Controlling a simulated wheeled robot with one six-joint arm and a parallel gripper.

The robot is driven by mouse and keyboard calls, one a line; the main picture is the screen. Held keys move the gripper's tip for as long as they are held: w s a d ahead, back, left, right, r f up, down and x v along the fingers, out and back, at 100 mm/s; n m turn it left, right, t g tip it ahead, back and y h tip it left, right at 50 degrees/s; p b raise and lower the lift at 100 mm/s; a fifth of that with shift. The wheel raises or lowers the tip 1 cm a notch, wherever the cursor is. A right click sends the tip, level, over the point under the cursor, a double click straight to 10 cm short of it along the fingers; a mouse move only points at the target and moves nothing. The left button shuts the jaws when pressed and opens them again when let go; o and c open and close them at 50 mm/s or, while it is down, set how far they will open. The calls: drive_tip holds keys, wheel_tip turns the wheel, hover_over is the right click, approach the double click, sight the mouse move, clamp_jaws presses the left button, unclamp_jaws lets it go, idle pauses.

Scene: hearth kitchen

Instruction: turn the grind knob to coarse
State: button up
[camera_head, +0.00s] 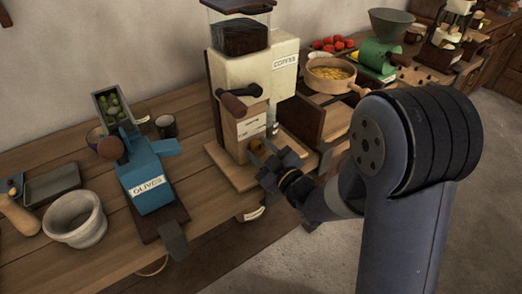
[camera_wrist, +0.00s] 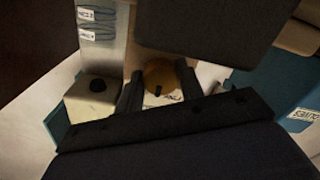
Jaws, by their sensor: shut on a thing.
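The cream coffee grinder (camera_head: 282,58) stands on the counter in the head view, with a COFFEE label, a dark hopper and a side crank. Its round brass-coloured grind knob (camera_head: 257,146) is low on the front, partly hidden by my gripper (camera_head: 268,165). In the wrist view the knob (camera_wrist: 161,74) sits between the two dark fingers of my gripper (camera_wrist: 160,88), which is shut on it. A dark mark shows on the knob's face. A small white label beside it is partly covered, and I cannot read the setting.
A blue olive press (camera_head: 150,185) stands left of the grinder, with a stone mortar (camera_head: 75,218) farther left. A wooden bowl (camera_head: 329,75) and a green machine (camera_head: 376,56) stand to the right. Open floor lies in front of the counter.

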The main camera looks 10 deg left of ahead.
drive_tip(key=c, duration=0.3)
drive_tip(key=shift+f+b, duration=0.1)
drive_tip(key=shift+b, duration=0.2)
drive_tip(key=m+b, duration=0.2)
drive_tip(key=m, duration=0.2)
drive_tip(key=m+b, duration=0.1)
drive_tip(key=m, duration=0.2)
drive_tip(key=shift+s+m, duration=0.1)
drive_tip(key=shift+m, duration=0.2)
drive_tip(key=shift+a+m+b, duration=0.1)
drive_tip(key=shift+m+b, duration=0.35)
drive_tip(key=shift+m, duration=1.65)
drive_tip(key=o, duration=1)
drive_tip(key=shift+c, duration=0.2)
